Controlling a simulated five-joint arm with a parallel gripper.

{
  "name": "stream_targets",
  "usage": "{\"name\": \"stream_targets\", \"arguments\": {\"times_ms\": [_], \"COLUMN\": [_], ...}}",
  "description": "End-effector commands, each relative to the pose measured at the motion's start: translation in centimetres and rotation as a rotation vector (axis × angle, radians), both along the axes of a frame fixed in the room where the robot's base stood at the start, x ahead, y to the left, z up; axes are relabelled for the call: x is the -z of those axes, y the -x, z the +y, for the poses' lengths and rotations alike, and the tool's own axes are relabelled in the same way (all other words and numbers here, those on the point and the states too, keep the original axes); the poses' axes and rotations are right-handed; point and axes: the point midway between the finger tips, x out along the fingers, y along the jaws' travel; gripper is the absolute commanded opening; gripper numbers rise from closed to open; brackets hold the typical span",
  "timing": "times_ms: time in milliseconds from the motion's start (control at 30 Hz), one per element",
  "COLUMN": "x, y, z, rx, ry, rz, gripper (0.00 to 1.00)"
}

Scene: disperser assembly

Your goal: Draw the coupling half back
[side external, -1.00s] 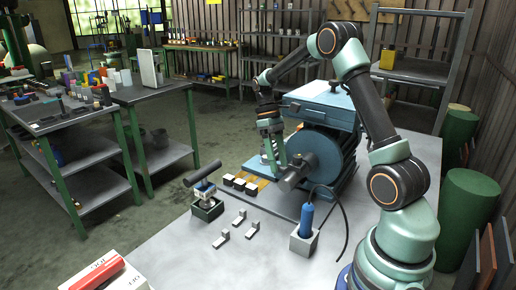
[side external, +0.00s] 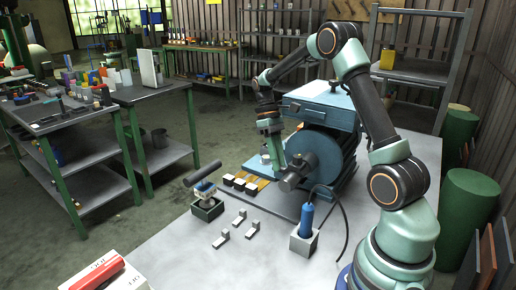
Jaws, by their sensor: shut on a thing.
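The coupling half (side external: 290,184) looks like a dark grey cylinder at the front of the round blue housing (side external: 320,153). It lies tilted, with its near end pointing to the lower left. My gripper (side external: 281,165) reaches down from above on the left side of the housing and is shut on the coupling half. The fingertips are small here, and the far side of the grip is hidden. A pale metal part (side external: 265,157) shows just left of the fingers. I cannot tell whether the coupling half touches the housing.
A blue box-like cover (side external: 322,108) sits above the housing. Several white-topped blocks (side external: 239,184), small grey brackets (side external: 240,217), a black-handled tool in a holder (side external: 204,187) and a blue tool in a grey stand (side external: 306,222) with a cable stand nearby. The front table (side external: 190,260) is mostly clear.

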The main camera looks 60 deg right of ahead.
Motion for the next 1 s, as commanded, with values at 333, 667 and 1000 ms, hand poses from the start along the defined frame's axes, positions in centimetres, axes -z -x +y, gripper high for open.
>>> {"name": "stream_targets", "arguments": {"times_ms": [333, 667, 1000], "x": [-0.1, -0.1, -0.2], "y": [0.0, 0.0, -0.2], "z": [0.0, 0.0, 3.5], "rx": [0.0, 0.0, -0.021], "ry": [0.001, 0.001, 0.029], "rz": [-0.001, -0.001, 0.009], "gripper": [0.0, 0.0, 0.0]}}
